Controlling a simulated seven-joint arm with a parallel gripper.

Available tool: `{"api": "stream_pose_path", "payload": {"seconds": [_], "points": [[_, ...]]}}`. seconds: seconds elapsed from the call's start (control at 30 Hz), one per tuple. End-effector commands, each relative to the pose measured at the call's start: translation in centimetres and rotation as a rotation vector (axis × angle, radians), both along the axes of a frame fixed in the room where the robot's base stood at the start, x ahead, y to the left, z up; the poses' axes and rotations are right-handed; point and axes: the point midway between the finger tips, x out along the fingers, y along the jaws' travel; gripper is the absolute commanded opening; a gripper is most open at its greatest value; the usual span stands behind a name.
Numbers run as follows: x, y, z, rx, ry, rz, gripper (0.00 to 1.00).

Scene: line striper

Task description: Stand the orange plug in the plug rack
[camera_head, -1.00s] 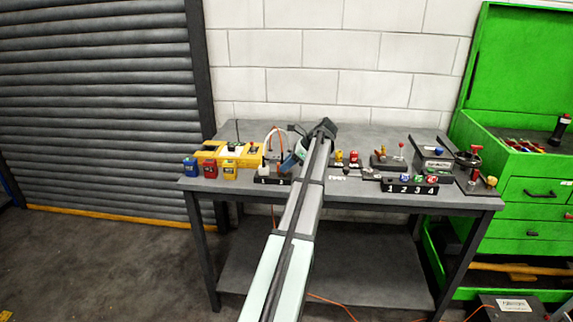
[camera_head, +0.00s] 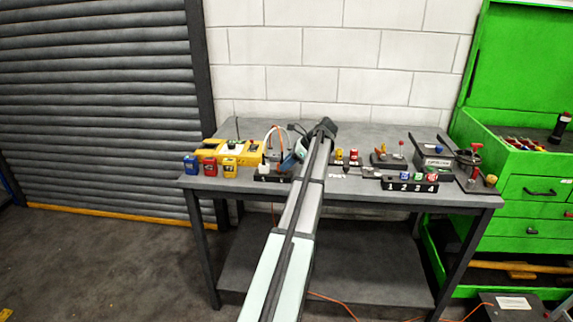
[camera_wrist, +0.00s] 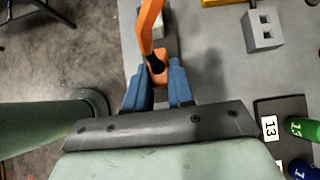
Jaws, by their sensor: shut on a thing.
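The orange plug (camera_wrist: 158,68) is between the blue fingers of my gripper (camera_wrist: 155,88) in the wrist view. A black collar and an orange cable (camera_wrist: 147,22) rise from it. My gripper (camera_head: 290,162) is low over the left half of the bench in the head view, where the plug is too small to make out. A pale block (camera_wrist: 157,22) lies just beyond the plug, partly behind the cable. A grey block with two square holes (camera_wrist: 262,30) stands apart, up and right of the gripper; I cannot tell whether it is the plug rack.
On the bench (camera_head: 230,184), a yellow machine (camera_head: 215,151) and small coloured boxes (camera_head: 210,167) stand left. A numbered block (camera_head: 410,187) with coloured pieces stands right.

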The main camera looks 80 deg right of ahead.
Motion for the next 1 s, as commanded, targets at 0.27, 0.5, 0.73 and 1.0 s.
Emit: {"api": "stream_pose_path", "payload": {"seconds": [0.27, 0.5, 0.73, 1.0], "points": [[0.0, 0.0, -0.4, 0.0, 0.0, 0.0, 0.0], [0.0, 0.0, -0.9, 0.0, 0.0, 0.0, 0.0], [0.0, 0.0, -1.1, -0.001, 0.0, 0.001, 0.34], [0.0, 0.0, -1.1, 0.0, 0.0, 0.0, 0.53]]}}
